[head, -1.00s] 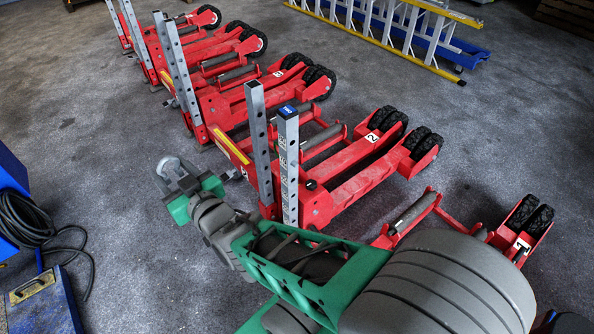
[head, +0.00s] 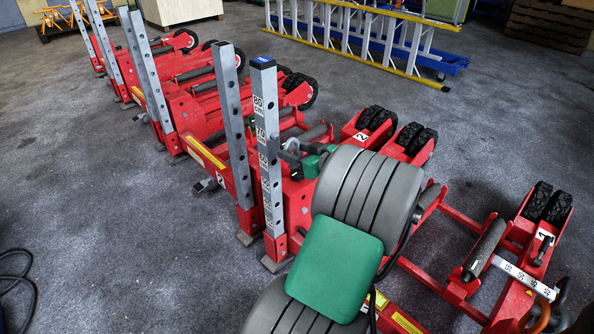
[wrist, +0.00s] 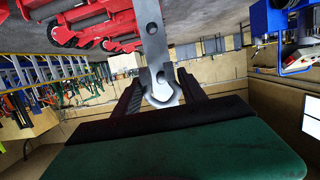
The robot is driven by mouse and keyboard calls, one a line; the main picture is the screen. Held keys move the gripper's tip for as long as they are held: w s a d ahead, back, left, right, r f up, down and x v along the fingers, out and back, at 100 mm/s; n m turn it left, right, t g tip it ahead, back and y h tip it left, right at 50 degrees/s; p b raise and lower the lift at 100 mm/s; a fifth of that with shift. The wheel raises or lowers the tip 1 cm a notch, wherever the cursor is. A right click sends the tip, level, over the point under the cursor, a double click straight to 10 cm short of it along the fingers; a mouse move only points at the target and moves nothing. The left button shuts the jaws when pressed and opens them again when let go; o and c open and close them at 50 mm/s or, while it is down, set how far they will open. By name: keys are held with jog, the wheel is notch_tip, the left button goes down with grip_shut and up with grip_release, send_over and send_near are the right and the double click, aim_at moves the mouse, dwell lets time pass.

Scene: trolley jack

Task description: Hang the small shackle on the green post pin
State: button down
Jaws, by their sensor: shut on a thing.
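My gripper (wrist: 165,97) is shut on the small shackle (wrist: 162,88), a grey metal piece between its dark fingers in the wrist view. A grey strip with a hole runs up from there; I cannot tell whether it is part of the shackle or a post behind. In the head view my gripper (head: 290,153) is small and partly hidden by my arm, beside the front grey post with a blue cap (head: 265,130). The shackle is hard to make out there.
Several red trolley jacks with upright perforated posts stand in a row. A second grey post (head: 233,120) stands just left of the blue-capped one. A yellow ladder (head: 350,65) lies behind.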

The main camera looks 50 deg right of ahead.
aim_at(273, 141)
jog(key=shift+s+d+f, duration=0.15)
jog(key=shift+s+d, duration=0.05)
jog(key=shift+s, duration=0.1)
jog(key=shift+w, duration=0.4)
jog(key=shift+r+p+x, duration=0.2)
jog(key=shift+x, duration=0.75)
jog(key=shift+r+p+x, duration=0.15)
jog(key=shift+p+x, duration=0.05)
jog(key=shift+x, duration=0.75)
jog(key=shift+r+p+x, duration=0.2)
jog(key=shift+x, duration=0.7)
jog(key=shift+w+r+p, duration=0.1)
jog(key=shift+w+p, duration=0.3)
jog(key=shift+w+f+b, duration=0.3)
jog(key=shift+f+b, duration=0.1)
jog(key=shift+b, duration=0.15)
jog(key=shift+w+b, duration=0.3)
jog(key=shift+b, duration=0.05)
jog(key=shift+d, duration=0.1)
